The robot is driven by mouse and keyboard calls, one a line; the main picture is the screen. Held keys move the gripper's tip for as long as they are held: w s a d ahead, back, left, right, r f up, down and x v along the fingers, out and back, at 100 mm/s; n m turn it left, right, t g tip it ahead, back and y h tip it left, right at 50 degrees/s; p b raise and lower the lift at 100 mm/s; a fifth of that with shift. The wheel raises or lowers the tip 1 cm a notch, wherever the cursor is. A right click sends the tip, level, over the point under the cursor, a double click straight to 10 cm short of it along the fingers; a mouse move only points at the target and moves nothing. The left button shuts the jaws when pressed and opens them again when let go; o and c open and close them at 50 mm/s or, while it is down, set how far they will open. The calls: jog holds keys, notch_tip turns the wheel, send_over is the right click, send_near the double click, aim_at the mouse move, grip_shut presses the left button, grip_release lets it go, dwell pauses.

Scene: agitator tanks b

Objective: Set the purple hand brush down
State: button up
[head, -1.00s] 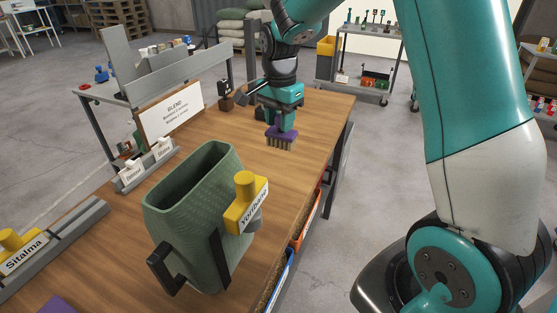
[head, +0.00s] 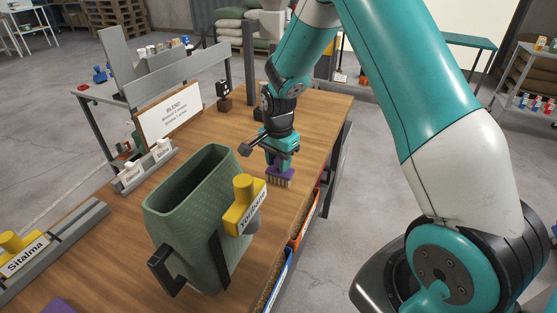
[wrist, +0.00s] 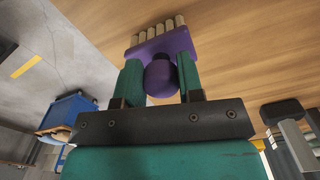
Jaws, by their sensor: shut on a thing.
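The purple hand brush (head: 281,172) has a purple back and pale bristles that point down at the wooden table (head: 318,125). My gripper (head: 281,160) is shut on its rounded purple grip, behind the green jug in the head view. The brush is near the table's right edge; whether its bristles touch the top I cannot tell. In the wrist view the brush (wrist: 163,50) sits between the two green fingers (wrist: 160,82), bristles pointing away from my gripper.
A green jug (head: 185,205) with a yellow-capped tag (head: 244,205) stands in front of the brush. A white sign (head: 170,114), a grey rack with small labelled tags (head: 145,168) and a grey rail (head: 55,245) line the left side. Bare wood lies beyond the brush.

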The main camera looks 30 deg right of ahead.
jog(key=shift+f, duration=0.15)
jog(key=o, duration=0.9)
notch_tip(320, 180, up, 12)
jog(key=b, duration=0.1)
jog(key=shift+r, duration=0.2)
